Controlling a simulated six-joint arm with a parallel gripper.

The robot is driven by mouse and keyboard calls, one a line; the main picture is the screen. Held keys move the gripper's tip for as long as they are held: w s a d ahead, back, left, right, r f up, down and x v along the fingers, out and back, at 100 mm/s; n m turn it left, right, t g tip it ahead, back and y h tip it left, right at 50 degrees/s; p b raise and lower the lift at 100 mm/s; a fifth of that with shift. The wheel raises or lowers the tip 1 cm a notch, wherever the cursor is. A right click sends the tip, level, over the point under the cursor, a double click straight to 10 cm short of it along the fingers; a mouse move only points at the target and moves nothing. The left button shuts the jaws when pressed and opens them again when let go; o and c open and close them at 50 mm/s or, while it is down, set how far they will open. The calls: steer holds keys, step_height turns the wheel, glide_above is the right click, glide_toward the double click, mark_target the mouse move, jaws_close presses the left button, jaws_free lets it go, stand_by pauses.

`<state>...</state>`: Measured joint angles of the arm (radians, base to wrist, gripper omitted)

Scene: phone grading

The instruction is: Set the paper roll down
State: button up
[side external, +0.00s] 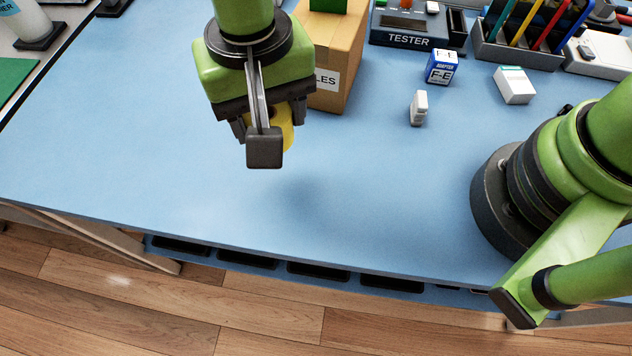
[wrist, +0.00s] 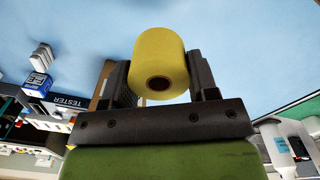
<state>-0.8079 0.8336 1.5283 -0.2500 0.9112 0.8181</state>
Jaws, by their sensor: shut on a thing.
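The paper roll (wrist: 161,58) is yellow with a brown core and sits between the two fingers of my gripper (wrist: 161,80) in the wrist view. My gripper is shut on it. In the side external view my gripper (side external: 270,125) is in front of the cardboard box, and only a yellow part of the roll (side external: 287,128) shows behind the dark camera block. A soft shadow on the blue table (side external: 390,190) lies below and to the right, so the roll appears to be held above the table. Its exact height I cannot tell.
A cardboard box (side external: 345,55) stands behind my gripper. A small white adapter (side external: 419,108), a blue box (side external: 442,67), a white box (side external: 514,85) and the tester (side external: 405,40) lie to the right. The table's front and left middle are clear.

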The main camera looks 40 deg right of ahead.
steer(key=s+d, duration=0.3)
steer(key=s, duration=0.1)
glide_above(315, 186)
steer(key=shift+n, duration=0.3)
step_height(315, 186, down, 5)
steer(key=shift+f, duration=2.45)
steer(key=shift+f, duration=0.1)
steer(key=o, duration=0.9)
step_height(315, 186, up, 12)
steer(key=shift+r, duration=0.15)
steer(key=shift+r, duration=0.1)
